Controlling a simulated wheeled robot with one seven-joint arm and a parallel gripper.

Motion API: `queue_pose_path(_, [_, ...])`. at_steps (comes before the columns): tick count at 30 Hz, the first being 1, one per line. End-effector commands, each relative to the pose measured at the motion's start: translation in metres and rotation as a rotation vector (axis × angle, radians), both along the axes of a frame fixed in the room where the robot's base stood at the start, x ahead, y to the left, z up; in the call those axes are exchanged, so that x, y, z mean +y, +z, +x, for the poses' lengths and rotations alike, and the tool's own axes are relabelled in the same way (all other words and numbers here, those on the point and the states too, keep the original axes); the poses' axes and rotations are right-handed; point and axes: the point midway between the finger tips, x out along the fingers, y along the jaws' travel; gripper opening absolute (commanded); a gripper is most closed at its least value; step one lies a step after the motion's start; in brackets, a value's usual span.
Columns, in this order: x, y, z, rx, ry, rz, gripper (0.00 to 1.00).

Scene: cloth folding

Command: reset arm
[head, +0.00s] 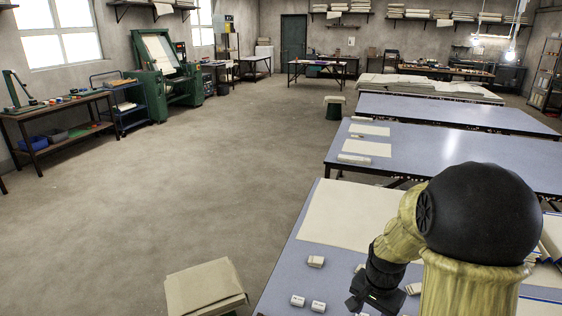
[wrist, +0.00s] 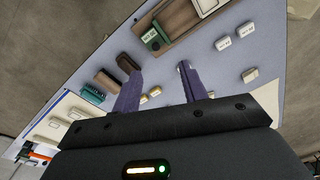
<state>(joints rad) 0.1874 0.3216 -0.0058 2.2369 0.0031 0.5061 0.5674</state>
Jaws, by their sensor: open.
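My gripper (wrist: 158,88) is in the lower middle of the wrist view. Its two purple fingers stand apart, with nothing held between them. It hangs above the near blue-grey table (head: 277,280). In the head view my arm is at the lower right, and the gripper's end there is partly cut off and small. The table also fills much of the wrist view (wrist: 215,75).
Several small white blocks, one of them here (head: 316,262), lie on the near table beside a beige cloth sheet (head: 345,215). In the wrist view a brown tray (wrist: 180,18) lies at the top. A stool (head: 203,287) stands left of the table. The floor (head: 160,200) further left is clear.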

Motion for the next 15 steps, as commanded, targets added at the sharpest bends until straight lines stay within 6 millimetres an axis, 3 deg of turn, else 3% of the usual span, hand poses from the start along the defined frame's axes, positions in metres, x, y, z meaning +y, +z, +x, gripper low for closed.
queue_pose_path(1, [0.014, 0.015, -0.011, -0.025, 0.106, -0.011, 0.43])
queue_pose_path(6, [0.051, 0.043, -0.051, -0.093, 0.475, -0.057, 0.43])
queue_pose_path(10, [0.067, 0.053, -0.074, -0.131, 0.677, -0.088, 0.43])
queue_pose_path(15, [0.073, 0.055, -0.084, -0.144, 0.762, -0.103, 0.43])
